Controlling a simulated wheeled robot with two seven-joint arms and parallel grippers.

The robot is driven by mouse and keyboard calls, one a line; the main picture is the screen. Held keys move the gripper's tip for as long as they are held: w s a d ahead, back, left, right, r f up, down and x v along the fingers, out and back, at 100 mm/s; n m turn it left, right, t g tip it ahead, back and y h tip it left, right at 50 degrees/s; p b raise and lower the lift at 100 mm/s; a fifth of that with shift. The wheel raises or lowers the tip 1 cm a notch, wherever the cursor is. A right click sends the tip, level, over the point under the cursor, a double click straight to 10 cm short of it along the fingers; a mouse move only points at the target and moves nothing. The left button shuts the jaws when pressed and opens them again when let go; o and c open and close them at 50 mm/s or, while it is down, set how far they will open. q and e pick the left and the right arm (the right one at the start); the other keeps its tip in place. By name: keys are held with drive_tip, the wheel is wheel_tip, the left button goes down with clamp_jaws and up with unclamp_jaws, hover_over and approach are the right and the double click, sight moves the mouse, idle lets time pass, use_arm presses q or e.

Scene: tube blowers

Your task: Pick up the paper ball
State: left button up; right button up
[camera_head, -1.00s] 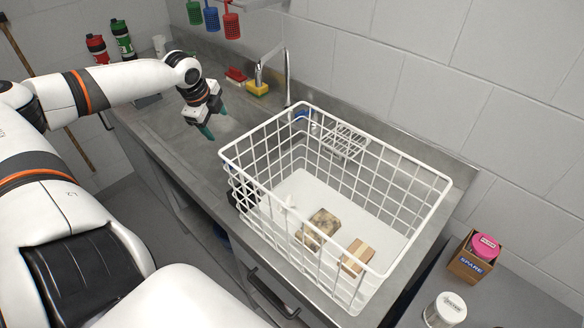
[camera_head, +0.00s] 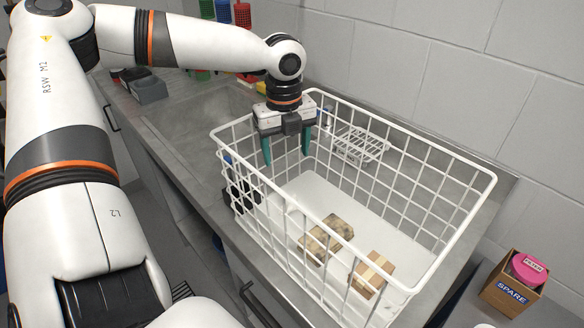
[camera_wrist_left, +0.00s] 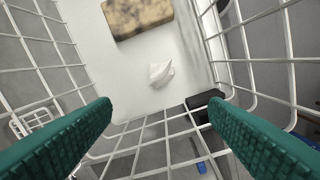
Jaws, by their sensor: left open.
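The crumpled white paper ball (camera_wrist_left: 160,74) lies on the white floor of the wire basket (camera_wrist_left: 245,60), next to a stained block, in the left wrist view. In the head view I cannot make it out clearly against the white floor. My left gripper (camera_head: 286,155) is open and empty, with green fingers pointing down at the far left end of the basket (camera_head: 478,212). In the left wrist view its fingers (camera_wrist_left: 158,102) are wide apart, with the ball beyond them and between them. My right gripper is not in view.
A stained block (camera_head: 327,238) and a wooden block (camera_head: 373,272) lie on the basket floor. A wire rack (camera_head: 358,145) stands beyond the basket. A box marked SPARE (camera_head: 512,288) is at the lower right. The basket's wire walls surround the ball.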

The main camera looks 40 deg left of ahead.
use_arm(q)
drive_tip(key=f, duration=0.9)
drive_tip(key=f+b, duration=0.1)
drive_tip(key=f, duration=0.4)
drive_tip(key=shift+d+f, duration=0.35)
drive_tip(key=shift+d, duration=0.05)
drive_tip(key=c, duration=1)
